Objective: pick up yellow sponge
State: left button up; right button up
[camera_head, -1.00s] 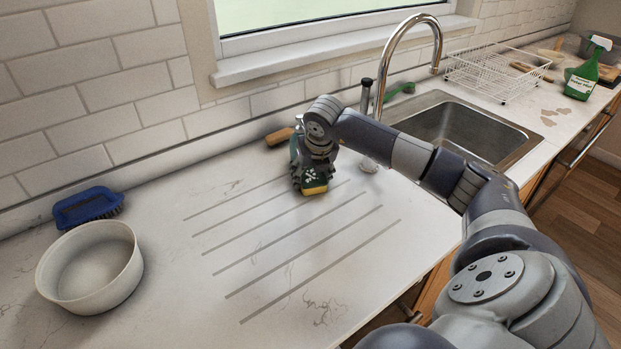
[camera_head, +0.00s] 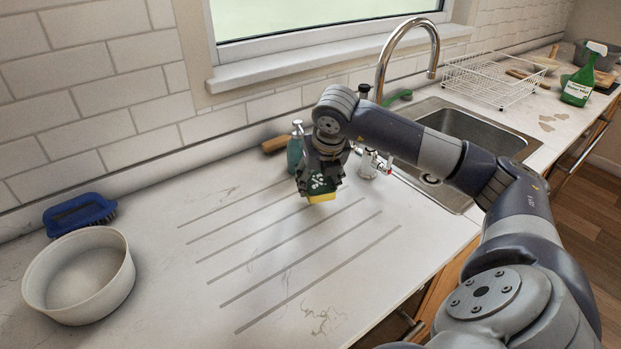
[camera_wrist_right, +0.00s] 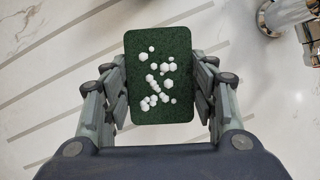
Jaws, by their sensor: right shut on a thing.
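The yellow sponge (camera_head: 321,197) has a dark green top with white spots and is between the fingers of my right gripper (camera_head: 320,184). In the right wrist view, the green face of the sponge (camera_wrist_right: 160,76) fills the space between the two fingers of the gripper (camera_wrist_right: 162,95), which touch it on both sides. In the head view the sponge is over the grooved drainboard, near the soap bottle and tap. I cannot tell its exact height above the counter. My left gripper is not in view.
A teal soap bottle (camera_head: 295,152) stands just behind the gripper. The tap (camera_head: 437,50) and sink (camera_head: 468,128) are to the right. A white bowl (camera_head: 80,278) and blue brush (camera_head: 79,213) are at the left. The front drainboard (camera_head: 290,262) is clear.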

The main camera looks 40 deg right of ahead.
jog(key=b, duration=0.3)
send_over(333, 230)
jog(key=shift+w+d+r, duration=0.15)
jog(key=shift+w+r, duration=0.1)
jog(key=shift+w, duration=0.1)
jog(key=shift+s+a+r+b, duration=0.15)
jog(key=shift+s+a+b, duration=0.1)
jog(key=shift+s, duration=0.25)
jog(key=shift+s+a+r+b, duration=0.1)
jog(key=shift+s+a+b, duration=0.1)
jog(key=shift+s, duration=0.3)
jog(key=shift+f, duration=0.1)
jog(key=shift+f+b, duration=0.75)
jog(key=shift+b, duration=0.1)
jog(key=shift+f+b, duration=0.6)
jog(key=shift+b, duration=0.05)
jog(key=shift+d+f+b, duration=0.1)
jog(key=shift+f+b, duration=1.2)
jog(key=shift+b, duration=0.1)
